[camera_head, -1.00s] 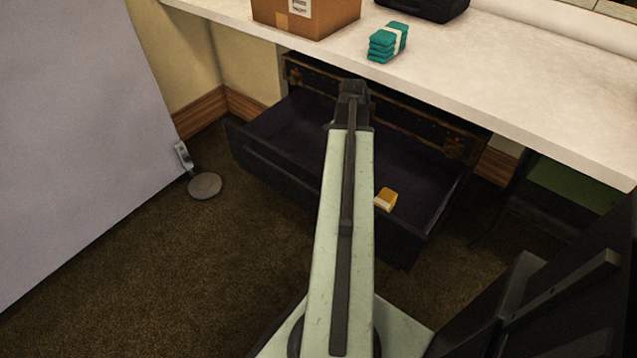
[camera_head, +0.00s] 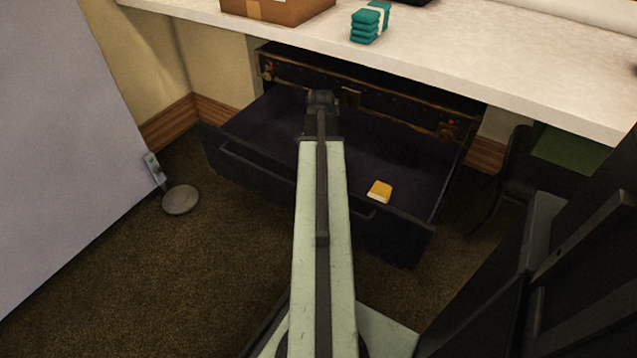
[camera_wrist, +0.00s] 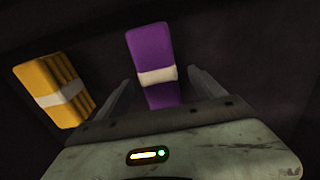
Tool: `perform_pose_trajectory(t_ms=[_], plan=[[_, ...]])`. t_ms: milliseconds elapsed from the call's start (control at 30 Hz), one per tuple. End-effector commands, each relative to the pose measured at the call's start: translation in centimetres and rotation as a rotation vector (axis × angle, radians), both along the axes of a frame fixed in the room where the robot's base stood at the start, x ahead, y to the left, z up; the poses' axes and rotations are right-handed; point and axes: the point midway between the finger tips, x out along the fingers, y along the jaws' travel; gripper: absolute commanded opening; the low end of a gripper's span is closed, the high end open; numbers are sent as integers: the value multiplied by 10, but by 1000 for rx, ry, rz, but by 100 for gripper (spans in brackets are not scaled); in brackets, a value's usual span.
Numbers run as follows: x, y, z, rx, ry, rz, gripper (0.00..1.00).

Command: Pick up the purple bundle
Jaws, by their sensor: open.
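The purple bundle (camera_wrist: 151,52) with a white band lies in the dark drawer, in the upper middle of the wrist view. My gripper (camera_wrist: 158,82) is open, with one finger on each side of the bundle's lower part in that picture. I cannot tell how far the fingers are above the drawer floor. In the head view my gripper (camera_head: 322,98) is over the open drawer (camera_head: 290,180), and the purple bundle is hidden behind my arm there.
A yellow bundle (camera_head: 380,191) lies in the drawer; it is left of the purple one in the wrist view (camera_wrist: 52,88). A white counter (camera_head: 480,60) above the drawer holds a teal stack (camera_head: 369,22) and a cardboard box (camera_head: 280,8). Drawer walls surround my gripper.

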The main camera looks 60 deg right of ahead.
Motion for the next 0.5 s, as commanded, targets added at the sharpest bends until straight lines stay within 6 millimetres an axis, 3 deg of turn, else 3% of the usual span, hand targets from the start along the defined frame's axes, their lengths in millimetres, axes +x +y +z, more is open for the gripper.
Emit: perform_pose_trajectory(t_ms=[300, 500], plan=[[-1, 1, -52, 0, 0, 1, 78], [-1, 1, -49, 0, 0, 1, 78]])
